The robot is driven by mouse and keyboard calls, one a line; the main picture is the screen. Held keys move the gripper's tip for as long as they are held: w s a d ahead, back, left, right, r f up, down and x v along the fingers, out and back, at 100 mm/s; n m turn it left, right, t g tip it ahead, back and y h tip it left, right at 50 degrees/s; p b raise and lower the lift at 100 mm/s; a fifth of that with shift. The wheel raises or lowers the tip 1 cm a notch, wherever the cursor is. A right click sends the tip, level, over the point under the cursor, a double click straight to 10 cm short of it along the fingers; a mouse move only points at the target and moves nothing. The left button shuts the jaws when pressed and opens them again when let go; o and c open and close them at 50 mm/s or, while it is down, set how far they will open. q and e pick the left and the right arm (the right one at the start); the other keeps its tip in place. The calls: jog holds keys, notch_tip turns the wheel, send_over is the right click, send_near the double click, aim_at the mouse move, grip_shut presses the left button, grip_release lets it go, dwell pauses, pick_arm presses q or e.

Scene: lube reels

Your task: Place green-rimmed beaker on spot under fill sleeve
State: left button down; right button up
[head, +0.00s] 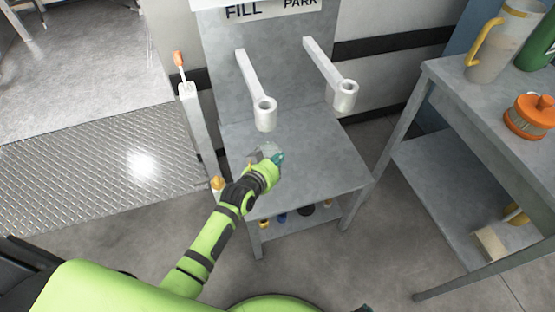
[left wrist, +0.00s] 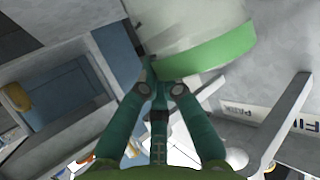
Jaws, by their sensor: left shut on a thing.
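My left gripper (head: 274,160) is over the grey stand's top, shut on the beaker (head: 263,149). In the head view the beaker is small, pale and partly hidden by my gripper. In the left wrist view the beaker (left wrist: 180,22) is large and clear, with a green rim (left wrist: 215,57) just beyond my gripper's fingers (left wrist: 163,82). The fill sleeve (head: 264,113) is a white ring on an arm below the FILL label, a little above the beaker in the picture. The spot under it cannot be made out. My right gripper is not in view.
A second sleeve (head: 345,95) is on the right, below the PARK label (head: 300,3). The stand's top (head: 325,172) is bare to the right. A lever post (head: 190,95) stands left of it. A side table (head: 480,97) holds a pitcher (head: 497,45) and an orange-lidded jar (head: 530,116).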

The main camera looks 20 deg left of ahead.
pick_arm(q)
jog(key=c, duration=1.7)
grip_release()
jog(key=shift+f, duration=0.1)
jog(key=o, duration=0.3)
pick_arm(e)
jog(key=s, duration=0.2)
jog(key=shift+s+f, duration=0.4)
pick_arm(q)
jog(key=p+v, duration=0.2)
jog(key=v, duration=1)
jog(key=shift+p, duration=0.3)
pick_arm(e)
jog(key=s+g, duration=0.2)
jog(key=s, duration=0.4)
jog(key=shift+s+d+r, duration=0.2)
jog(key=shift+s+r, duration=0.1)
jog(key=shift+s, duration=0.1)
